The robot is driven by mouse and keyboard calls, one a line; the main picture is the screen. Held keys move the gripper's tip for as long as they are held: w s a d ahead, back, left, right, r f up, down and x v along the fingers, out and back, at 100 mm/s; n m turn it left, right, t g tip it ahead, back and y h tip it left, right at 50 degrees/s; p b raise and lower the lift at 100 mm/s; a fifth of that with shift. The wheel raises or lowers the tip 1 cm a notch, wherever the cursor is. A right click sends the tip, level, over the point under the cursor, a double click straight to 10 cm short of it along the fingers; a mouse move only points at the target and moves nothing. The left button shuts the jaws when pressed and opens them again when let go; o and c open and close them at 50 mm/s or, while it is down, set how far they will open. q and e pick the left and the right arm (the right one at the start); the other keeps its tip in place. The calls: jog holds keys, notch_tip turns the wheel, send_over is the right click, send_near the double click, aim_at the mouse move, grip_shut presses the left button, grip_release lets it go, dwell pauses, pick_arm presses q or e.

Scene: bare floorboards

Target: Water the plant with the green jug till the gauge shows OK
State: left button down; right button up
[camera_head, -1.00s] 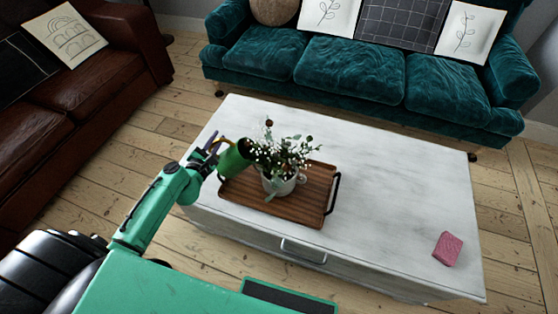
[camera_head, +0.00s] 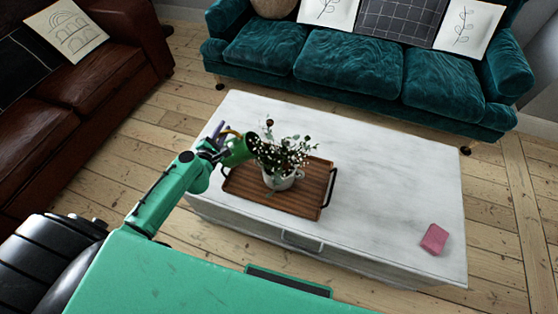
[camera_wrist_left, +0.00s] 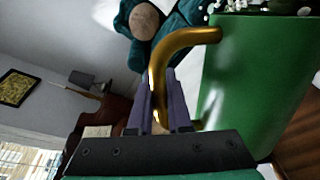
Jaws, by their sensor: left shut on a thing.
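The green jug (camera_head: 238,152) is held tilted at the left side of the plant, its upper end by the foliage. Its gold handle (camera_wrist_left: 165,60) and green side (camera_wrist_left: 255,85) fill much of the left wrist view. My left gripper (camera_head: 216,147) is shut on the handle, its purple fingers (camera_wrist_left: 160,108) around it. The plant (camera_head: 285,152), with white blossoms and dark red blooms, stands upright in a pale pot (camera_head: 283,182) on a wooden tray (camera_head: 312,192). I cannot make out a gauge or any flowing water. My right gripper is out of view.
The tray lies on a white table (camera_head: 385,180). A pink sponge-like block (camera_head: 434,239) lies near the table's right front corner. The right half of the tabletop is otherwise clear. A teal sofa (camera_head: 350,65) stands behind, a brown leather sofa (camera_head: 85,90) at left.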

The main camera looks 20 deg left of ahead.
pick_arm(q)
jog(key=shift+d+r+p, duration=0.25)
jog(key=shift+r+p, duration=0.15)
jog(key=shift+p, duration=0.1)
jog(key=shift+w+d+r+m+p, duration=0.1)
jog(key=shift+w+d+m+p, duration=0.05)
jog(key=shift+m+p, duration=0.2)
jog(key=shift+w+d+m+p, duration=0.1)
jog(key=shift+d+m+p, duration=0.2)
jog(key=shift+d, duration=0.3)
